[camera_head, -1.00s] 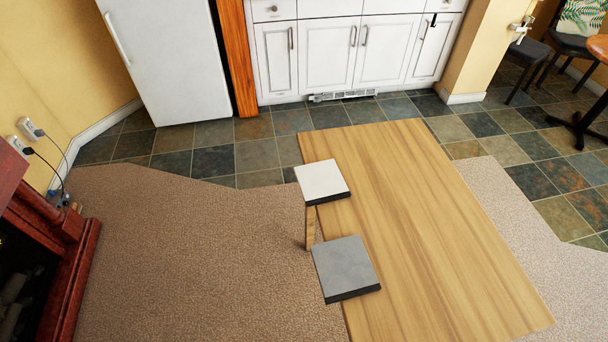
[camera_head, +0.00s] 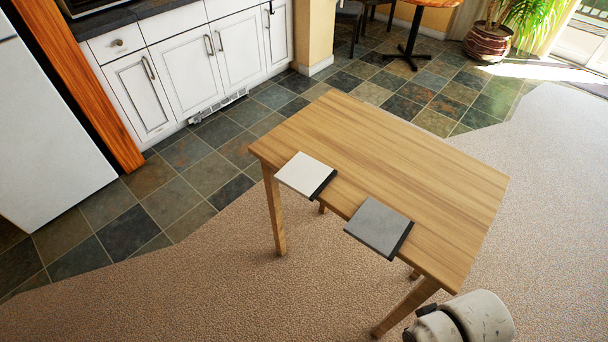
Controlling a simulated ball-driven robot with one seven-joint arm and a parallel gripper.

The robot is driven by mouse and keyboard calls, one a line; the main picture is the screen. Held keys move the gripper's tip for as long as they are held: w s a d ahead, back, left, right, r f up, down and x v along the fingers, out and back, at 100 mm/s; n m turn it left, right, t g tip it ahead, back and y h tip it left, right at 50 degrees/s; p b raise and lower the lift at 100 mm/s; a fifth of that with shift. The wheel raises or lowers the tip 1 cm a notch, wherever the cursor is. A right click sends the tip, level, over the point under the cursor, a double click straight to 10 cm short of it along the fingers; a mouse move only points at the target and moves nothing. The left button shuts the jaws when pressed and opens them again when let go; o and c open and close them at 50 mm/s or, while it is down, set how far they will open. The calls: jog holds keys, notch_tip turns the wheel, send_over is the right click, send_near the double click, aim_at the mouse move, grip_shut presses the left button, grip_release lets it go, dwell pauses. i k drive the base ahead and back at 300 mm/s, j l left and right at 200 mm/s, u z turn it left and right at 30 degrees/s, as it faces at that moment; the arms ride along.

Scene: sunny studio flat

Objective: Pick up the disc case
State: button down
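Two flat, square, case-like things lie at the near left edge of the wooden table (camera_head: 400,160), both jutting out over it. One is a white square case (camera_head: 303,174) with a dark strip along its right side. The other is a grey square case (camera_head: 377,226) with a dark strip along its right side, nearer to me. They lie apart, with bare tabletop edge between them. I cannot tell from their plain tops which is the disc case. A rounded pale part of my arm shows at the bottom right, below the table. My gripper is not in view.
White kitchen cabinets (camera_head: 186,76) and a white fridge (camera_head: 48,140) stand at the left. A round table (camera_head: 422,2) and a potted plant (camera_head: 489,40) stand at the back. Carpet (camera_head: 190,285) in front of the table is clear. The rest of the tabletop is bare.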

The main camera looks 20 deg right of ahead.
aim_at(305, 176)
jog(key=u, duration=0.4)
jog(key=k+u, duration=0.1)
jog(key=u, duration=0.3)
jog(key=k+u, duration=0.1)
jog(key=u, duration=0.7)
jog(key=k+u, duration=0.1)
jog(key=u, duration=0.3)
jog(key=z, duration=1.9)
jog(key=i+j, duration=0.35)
jog(key=i+j+z, duration=0.15)
jog(key=i+j, duration=0.45)
jog(key=j, duration=0.2)
jog(key=i+j+z, duration=0.1)
jog(key=i+j, duration=0.5)
jog(key=j, duration=0.25)
jog(key=i+j+z, duration=0.15)
jog(key=i+j, duration=0.15)
jog(key=j, duration=0.15)
jog(key=i+j, duration=0.3)
jog(key=j, duration=0.15)
